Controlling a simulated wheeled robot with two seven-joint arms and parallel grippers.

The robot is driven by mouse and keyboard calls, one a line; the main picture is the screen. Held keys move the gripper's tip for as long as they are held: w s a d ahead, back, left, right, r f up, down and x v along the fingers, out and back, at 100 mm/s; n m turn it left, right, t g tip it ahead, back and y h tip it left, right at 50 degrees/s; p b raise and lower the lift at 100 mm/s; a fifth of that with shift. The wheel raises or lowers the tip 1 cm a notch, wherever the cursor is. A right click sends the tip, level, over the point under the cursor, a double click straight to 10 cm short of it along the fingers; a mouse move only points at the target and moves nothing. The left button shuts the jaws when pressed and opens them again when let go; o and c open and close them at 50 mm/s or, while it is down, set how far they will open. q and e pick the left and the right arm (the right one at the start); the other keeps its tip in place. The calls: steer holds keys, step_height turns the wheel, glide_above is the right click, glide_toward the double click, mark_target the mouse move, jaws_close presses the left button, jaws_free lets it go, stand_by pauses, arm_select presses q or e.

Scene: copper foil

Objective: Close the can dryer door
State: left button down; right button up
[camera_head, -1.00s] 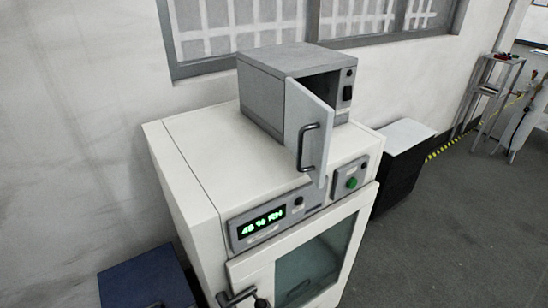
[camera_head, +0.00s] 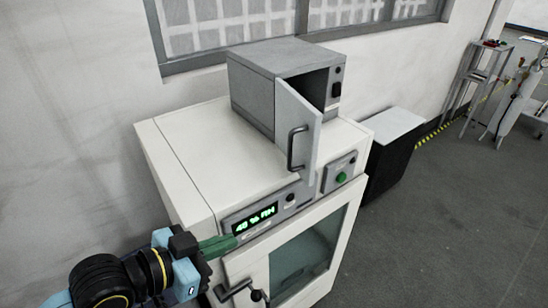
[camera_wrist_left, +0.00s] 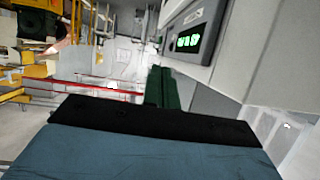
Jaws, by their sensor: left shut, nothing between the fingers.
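The can dryer is a small grey box (camera_head: 262,92) on top of a white cabinet. Its door (camera_head: 296,125) stands open, swung out toward the front, with a dark handle (camera_head: 292,148) on its outer face. The dark inside shows to the right of the door. My left gripper (camera_head: 234,240) is shut and empty, its green fingers in front of the cabinet's display panel, below and left of the door. In the left wrist view the green fingers (camera_wrist_left: 162,88) show beside the lit display. My right gripper is not in view.
The white cabinet (camera_head: 180,150) has a glowing humidity display (camera_head: 255,219), a green button (camera_head: 341,178) and a glass-windowed front door (camera_head: 305,250) with a dark handle. A black unit with a light top (camera_head: 394,124) stands to the right. Open floor lies at the right.

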arm_select(q)
step_height(320, 180, up, 4)
steer(key=w+r+m+h, duration=0.1)
steer(key=w+h, duration=0.1)
steer(key=t+h, duration=0.1)
steer(key=h, duration=0.1)
glide_toward(289, 155)
steer(key=p+x, duration=0.4)
steer(key=x, duration=0.1)
steer(key=shift+w+d, duration=0.15)
steer(key=shift+w, duration=0.05)
steer(key=shift+w+d, duration=0.4)
steer(key=shift+d, duration=0.15)
steer(key=shift+d, duration=0.15)
